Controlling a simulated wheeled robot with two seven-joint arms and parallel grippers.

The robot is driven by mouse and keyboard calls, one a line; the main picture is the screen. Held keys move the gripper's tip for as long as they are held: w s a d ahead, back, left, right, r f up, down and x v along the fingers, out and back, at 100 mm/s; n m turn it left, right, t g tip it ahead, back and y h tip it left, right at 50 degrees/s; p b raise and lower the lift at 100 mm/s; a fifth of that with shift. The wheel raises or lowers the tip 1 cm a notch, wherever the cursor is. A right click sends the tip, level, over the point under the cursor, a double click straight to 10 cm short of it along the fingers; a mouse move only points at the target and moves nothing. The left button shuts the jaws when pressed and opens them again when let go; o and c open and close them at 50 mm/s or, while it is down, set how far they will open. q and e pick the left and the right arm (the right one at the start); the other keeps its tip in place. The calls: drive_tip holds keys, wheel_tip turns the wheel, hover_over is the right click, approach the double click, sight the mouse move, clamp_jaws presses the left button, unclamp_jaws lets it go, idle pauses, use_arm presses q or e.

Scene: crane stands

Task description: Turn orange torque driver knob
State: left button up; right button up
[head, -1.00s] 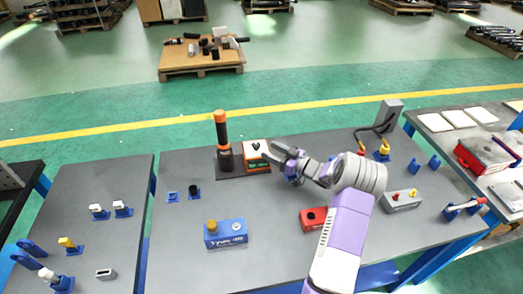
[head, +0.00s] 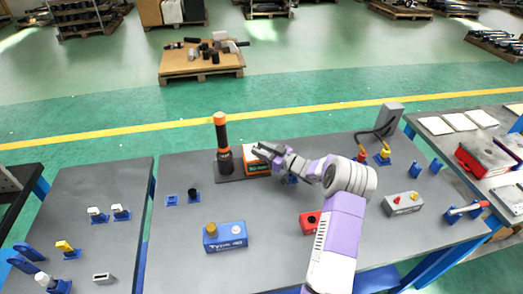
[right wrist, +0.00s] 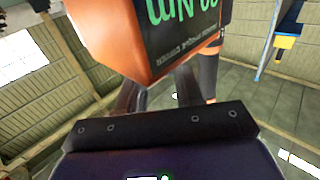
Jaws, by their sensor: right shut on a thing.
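The orange torque box (head: 257,169) stands on a dark base plate (head: 230,177) at the back middle of the centre table. My right gripper (head: 260,150) is over the top of this box and covers its black knob. It is shut, apparently on that knob; the grip itself is hidden. In the right wrist view the box's orange side and dark face with green lettering (right wrist: 178,30) fill the upper middle, in front of the fingers. A black upright driver with an orange cap (head: 219,118) stands just left of the box. My left gripper is not in view.
A blue box with a yellow knob (head: 225,236) and a red box (head: 309,222) stand nearer the front. A grey box (head: 402,203) and a grey stand with a cable (head: 389,118) are to the right. The table's front middle is clear.

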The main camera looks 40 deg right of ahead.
drive_tip(key=shift+a+m+h+b, duration=0.25)
drive_tip(key=shift+m+h+b, duration=0.5)
drive_tip(key=shift+h, duration=0.65)
drive_tip(key=m+h+b, duration=0.1)
drive_tip(key=h, duration=0.1)
drive_tip(key=m+h+b, duration=0.1)
drive_tip(key=m+h, duration=0.1)
drive_tip(key=shift+a+t+b, duration=0.2)
drive_tip(key=shift+t+b, duration=0.1)
drive_tip(key=shift+r, duration=0.1)
drive_tip(key=o, duration=1)
drive_tip(key=shift+c, duration=0.2)
drive_tip(key=shift+s, duration=0.1)
drive_tip(key=s+p, duration=0.1)
drive_tip(key=s, duration=0.6)
drive_tip(key=shift+s+a, duration=0.25)
drive_tip(key=shift+a, duration=0.2)
